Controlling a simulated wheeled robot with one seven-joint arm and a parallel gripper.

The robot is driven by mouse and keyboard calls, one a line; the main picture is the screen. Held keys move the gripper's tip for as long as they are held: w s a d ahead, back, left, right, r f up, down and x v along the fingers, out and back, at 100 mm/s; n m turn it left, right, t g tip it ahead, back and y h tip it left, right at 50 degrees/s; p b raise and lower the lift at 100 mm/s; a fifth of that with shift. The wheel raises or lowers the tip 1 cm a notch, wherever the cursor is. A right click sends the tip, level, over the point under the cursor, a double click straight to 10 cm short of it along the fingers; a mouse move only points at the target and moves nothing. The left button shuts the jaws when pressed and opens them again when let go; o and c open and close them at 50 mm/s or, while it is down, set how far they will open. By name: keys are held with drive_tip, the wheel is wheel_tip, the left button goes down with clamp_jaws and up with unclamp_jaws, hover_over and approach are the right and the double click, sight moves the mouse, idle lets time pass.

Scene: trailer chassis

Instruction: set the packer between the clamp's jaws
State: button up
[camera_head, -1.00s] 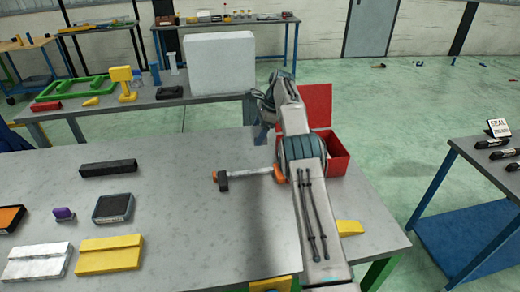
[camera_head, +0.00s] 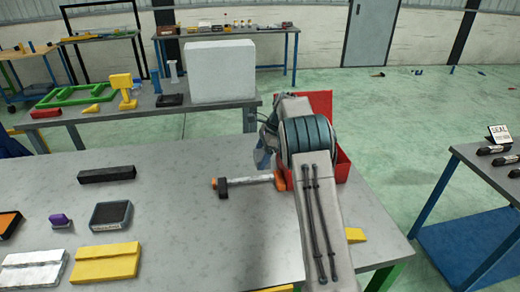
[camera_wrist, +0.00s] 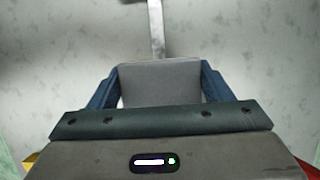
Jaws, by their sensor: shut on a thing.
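The clamp (camera_head: 248,181) lies on the grey table, with a pale bar, a dark jaw at its left end and orange parts. Its bar also shows in the wrist view (camera_wrist: 157,35), running up from behind the held piece. My gripper (camera_head: 262,160) is just above and behind the clamp in the head view, partly hidden by my arm. In the wrist view its blue fingers (camera_wrist: 158,88) are shut on a flat grey block, the packer (camera_wrist: 160,80). The packer cannot be made out in the head view. Whether it touches the clamp cannot be told.
A red open box (camera_head: 343,165) stands right behind my arm. A black bar (camera_head: 107,174), a dark square pad (camera_head: 111,215) and a yellow block (camera_head: 106,260) lie at the left. A yellow wedge (camera_head: 356,235) is near the right edge. The table's middle is clear.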

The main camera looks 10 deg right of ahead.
drive_tip(key=shift+s+f+p, duration=0.15)
drive_tip(key=shift+s+f, duration=0.35)
drive_tip(key=shift+s, duration=0.4)
drive_tip(key=shift+s+f+p, duration=0.15)
drive_tip(key=shift+s+f, duration=0.3)
drive_tip(key=shift+s, duration=0.5)
drive_tip(key=shift+s+f+p, duration=0.15)
drive_tip(key=shift+s+f, duration=0.35)
drive_tip(key=shift+s, duration=0.4)
drive_tip(key=shift+f+p, duration=0.7)
drive_tip(key=shift+f, duration=1.35)
drive_tip(key=shift+s+f, duration=0.1)
